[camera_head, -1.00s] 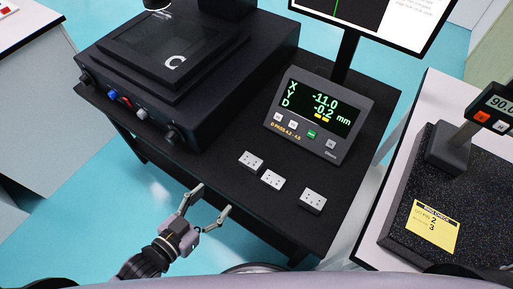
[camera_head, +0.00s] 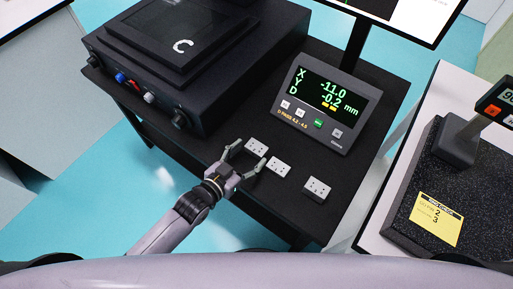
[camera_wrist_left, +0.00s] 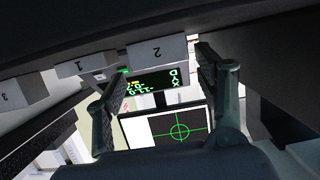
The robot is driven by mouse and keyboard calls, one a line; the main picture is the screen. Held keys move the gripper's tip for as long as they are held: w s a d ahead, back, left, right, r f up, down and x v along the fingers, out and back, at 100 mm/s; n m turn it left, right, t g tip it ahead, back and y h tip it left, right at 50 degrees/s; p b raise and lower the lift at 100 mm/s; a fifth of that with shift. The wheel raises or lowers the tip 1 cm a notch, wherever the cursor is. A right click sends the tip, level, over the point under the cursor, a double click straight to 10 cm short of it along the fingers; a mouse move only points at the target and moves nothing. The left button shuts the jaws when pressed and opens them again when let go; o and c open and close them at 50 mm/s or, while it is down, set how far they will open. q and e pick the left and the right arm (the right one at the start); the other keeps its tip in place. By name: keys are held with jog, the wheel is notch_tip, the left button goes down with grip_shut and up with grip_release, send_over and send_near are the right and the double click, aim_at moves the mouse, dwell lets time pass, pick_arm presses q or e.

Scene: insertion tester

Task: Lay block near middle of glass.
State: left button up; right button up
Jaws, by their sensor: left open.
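Three small pale grey blocks stand in a row on the black table: a left one (camera_head: 257,146), a middle one (camera_head: 279,168) and a right one (camera_head: 318,187). The wrist view shows them from the side, numbered 2 (camera_wrist_left: 157,53), 1 (camera_wrist_left: 78,66) and 3 (camera_wrist_left: 22,92). My left gripper (camera_head: 252,152) is open, its fingertips at the left block. In the wrist view block 2 shows between the fingers (camera_wrist_left: 162,62), not gripped. The dark glass (camera_head: 165,37) is set in the top of the black machine at upper left, with a white C-shaped mark on it. My right gripper is not in view.
The black machine (camera_head: 150,90) has knobs along its front. A readout box (camera_head: 325,105) stands behind the blocks, with a monitor (camera_head: 420,15) on a post behind it. A granite stand (camera_head: 470,195) with a yellow card is at right. The table's front edge is clear.

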aim_at(256, 148)
pick_arm(q)
jog(key=x, duration=0.3)
jog(key=shift+w+d, duration=0.1)
jog(key=shift+w, duration=0.15)
jog(key=shift+r, duration=0.1)
jog(key=c, duration=1.2)
